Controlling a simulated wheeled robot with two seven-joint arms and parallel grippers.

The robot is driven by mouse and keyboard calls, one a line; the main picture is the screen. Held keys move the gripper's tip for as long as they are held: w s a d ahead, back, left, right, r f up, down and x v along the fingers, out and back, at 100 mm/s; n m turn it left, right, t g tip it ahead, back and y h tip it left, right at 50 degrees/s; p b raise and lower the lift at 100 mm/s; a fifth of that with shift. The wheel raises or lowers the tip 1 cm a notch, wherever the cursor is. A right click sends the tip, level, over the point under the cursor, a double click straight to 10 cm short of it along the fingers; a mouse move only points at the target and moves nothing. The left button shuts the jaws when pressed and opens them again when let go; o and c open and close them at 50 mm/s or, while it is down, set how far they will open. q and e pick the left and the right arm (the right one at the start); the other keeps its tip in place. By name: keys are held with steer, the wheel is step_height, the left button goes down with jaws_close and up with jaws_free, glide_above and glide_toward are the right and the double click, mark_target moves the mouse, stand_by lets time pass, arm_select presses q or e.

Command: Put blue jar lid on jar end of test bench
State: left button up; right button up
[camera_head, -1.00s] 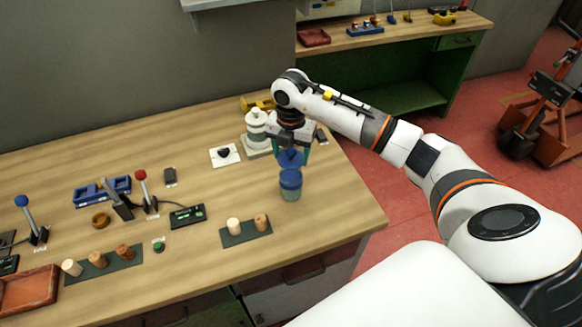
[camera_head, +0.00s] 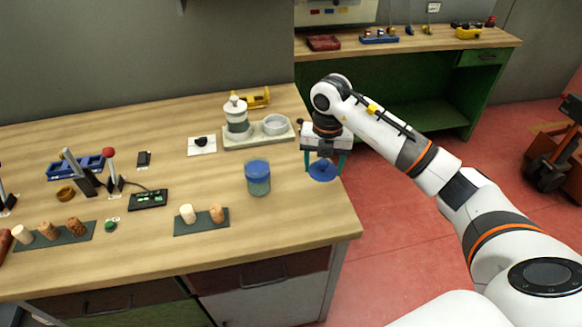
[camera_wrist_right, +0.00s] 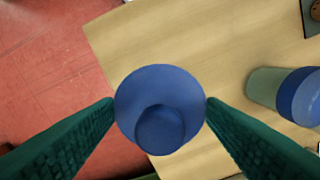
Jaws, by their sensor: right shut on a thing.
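My right gripper (camera_head: 324,164) is shut on the blue jar lid (camera_head: 323,171), a round disc with a knob. In the right wrist view the lid (camera_wrist_right: 160,108) sits between the two green fingers. The jar (camera_head: 258,186), greenish-grey with a blue top, stands upright on the bench (camera_head: 310,215) to the left of the lid. It also shows at the right of the wrist view (camera_wrist_right: 264,88). The lid is apart from the jar and appears above the bench's right edge; its exact height is hard to tell. My left gripper is not in view.
A pale tray (camera_head: 257,141) with a white-topped bottle (camera_head: 236,118) and a round dish (camera_head: 275,125) stands behind the jar. A dark mat (camera_head: 202,224) with two corks lies left of the jar. Bare wood lies in front of the jar.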

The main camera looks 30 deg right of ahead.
mark_target(320, 170)
steer(key=f, duration=0.4)
steer(key=shift+w+a+f+p, duration=0.1)
steer(key=shift+w+a+p, duration=0.1)
steer(key=shift+a+p, duration=0.2)
steer(key=shift+f, duration=0.25)
steer(key=shift+d+f, duration=0.15)
steer(key=shift+f, duration=0.25)
step_height(320, 170, down, 2)
steer(key=shift+s+f+p, duration=0.1)
steer(key=shift+f+p, duration=0.05)
steer(key=shift+p, duration=0.25)
steer(key=shift+f, duration=0.3)
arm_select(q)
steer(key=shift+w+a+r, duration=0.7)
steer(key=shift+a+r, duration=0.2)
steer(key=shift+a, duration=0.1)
arm_select(e)
steer(key=shift+f, duration=0.1)
steer(key=o, duration=0.5)
steer(key=shift+f, duration=0.1)
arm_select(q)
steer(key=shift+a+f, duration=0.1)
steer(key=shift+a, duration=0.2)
arm_select(e)
steer(key=o, duration=0.5)
steer(key=shift+c, duration=0.2)
